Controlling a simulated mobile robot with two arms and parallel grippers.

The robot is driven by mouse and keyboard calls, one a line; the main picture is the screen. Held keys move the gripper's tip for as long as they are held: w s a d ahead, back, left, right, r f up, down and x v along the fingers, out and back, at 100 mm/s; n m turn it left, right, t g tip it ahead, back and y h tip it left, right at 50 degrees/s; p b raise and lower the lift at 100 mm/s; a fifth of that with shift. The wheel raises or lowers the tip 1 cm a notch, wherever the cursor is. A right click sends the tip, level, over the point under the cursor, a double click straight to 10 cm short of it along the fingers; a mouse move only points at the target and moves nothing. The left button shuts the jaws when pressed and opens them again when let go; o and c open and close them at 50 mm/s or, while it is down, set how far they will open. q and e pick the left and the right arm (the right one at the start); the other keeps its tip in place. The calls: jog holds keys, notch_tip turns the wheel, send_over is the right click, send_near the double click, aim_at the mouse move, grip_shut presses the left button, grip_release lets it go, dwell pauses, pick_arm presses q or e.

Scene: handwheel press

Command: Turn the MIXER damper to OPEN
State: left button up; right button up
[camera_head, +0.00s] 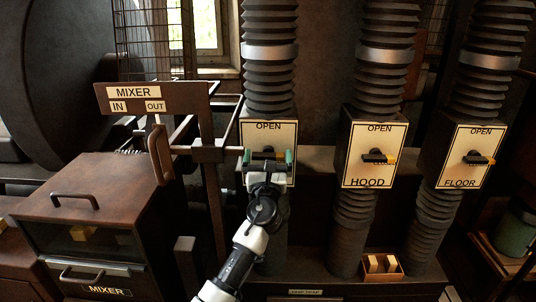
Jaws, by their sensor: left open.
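The leftmost damper plate (283,134) is cream, reads OPEN at its top and sits on a duct below black bellows. Its lower lettering is hidden behind my left gripper, so I cannot read its name. A dark handle (264,154) shows at the plate's middle, and its angle is hard to tell. My left gripper (268,158) is open in front of this handle, with green finger pads on either side of it. I cannot tell whether they touch it. My right gripper is not in view.
The HOOD plate (375,138) and FLOOR plate (471,138) stand to the right, each with a roughly level black handle. A brown post with a MIXER IN/OUT sign (180,97) stands close left of my gripper. A small box (383,276) sits low right.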

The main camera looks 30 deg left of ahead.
pick_arm(q)
jog(key=shift+w+a+r, duration=0.1)
jog(key=shift+w+a, duration=0.05)
jog(key=shift+w, duration=0.1)
jog(key=c, duration=0.6)
jog(key=shift+c, duration=0.2)
